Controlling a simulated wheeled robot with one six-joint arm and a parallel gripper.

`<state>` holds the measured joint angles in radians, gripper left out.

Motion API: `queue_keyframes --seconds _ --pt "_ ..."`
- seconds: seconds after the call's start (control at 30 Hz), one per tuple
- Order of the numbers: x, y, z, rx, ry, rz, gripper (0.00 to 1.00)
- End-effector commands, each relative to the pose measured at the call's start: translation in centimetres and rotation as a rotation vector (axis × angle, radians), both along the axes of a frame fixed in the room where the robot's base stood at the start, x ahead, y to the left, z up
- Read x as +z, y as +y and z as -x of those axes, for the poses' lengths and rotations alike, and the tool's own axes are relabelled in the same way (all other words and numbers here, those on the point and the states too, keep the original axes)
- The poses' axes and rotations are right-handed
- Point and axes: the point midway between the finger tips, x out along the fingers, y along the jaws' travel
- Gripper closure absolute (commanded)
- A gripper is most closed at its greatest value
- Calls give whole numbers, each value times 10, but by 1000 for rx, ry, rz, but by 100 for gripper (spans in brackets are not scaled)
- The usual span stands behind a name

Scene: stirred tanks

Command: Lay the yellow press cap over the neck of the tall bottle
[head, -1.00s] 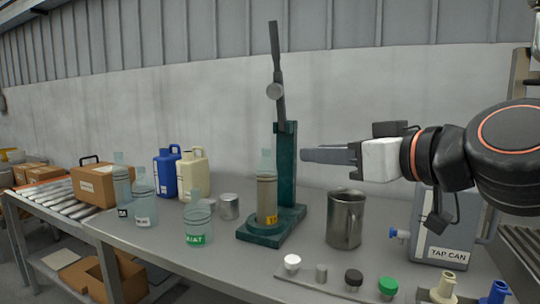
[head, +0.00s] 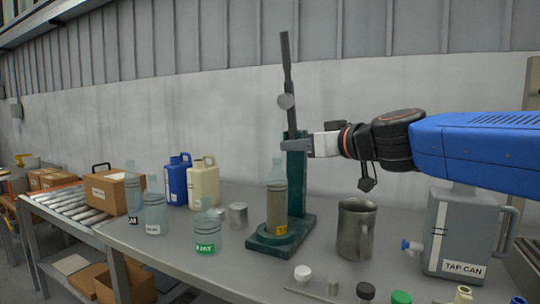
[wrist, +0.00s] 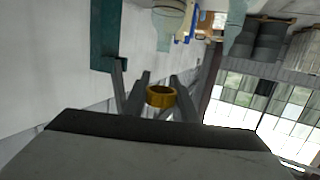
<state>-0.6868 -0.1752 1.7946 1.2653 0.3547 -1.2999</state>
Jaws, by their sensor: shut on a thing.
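The tall bottle (head: 277,204) stands upright on the base of the green press (head: 297,185). It is clear, with brownish contents and a yellow label. My gripper (head: 284,148) comes in from the right, in front of the press column, its tips just above the bottle's mouth in the head view. In the wrist view the yellow press cap (wrist: 161,97), a ring, is held between the two fingers, and my gripper (wrist: 160,82) is shut on it. The fingers hide the cap in the head view. The cap looks apart from the bottle.
The press lever (head: 287,75) rises above my fingers. A metal mug (head: 356,232) and a grey tap can (head: 463,235) stand right of the press. A green-labelled bottle (head: 208,233), a tin (head: 238,214) and jugs stand left. Small caps line the front edge.

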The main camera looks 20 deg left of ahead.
Motion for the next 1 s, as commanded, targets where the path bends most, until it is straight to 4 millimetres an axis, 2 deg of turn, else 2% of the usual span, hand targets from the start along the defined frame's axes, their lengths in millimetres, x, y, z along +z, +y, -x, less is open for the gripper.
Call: queue_keyframes --seconds 0.03,0.3,0.5,0.8,1.0 --pt "-1 11 -6 1 1 2 95" --pt "-1 58 -34 1 1 1 95" --pt "0 84 -50 0 0 0 95" --pt "0 99 -59 0 0 0 95" --pt "-17 98 -59 -1 2 0 95"
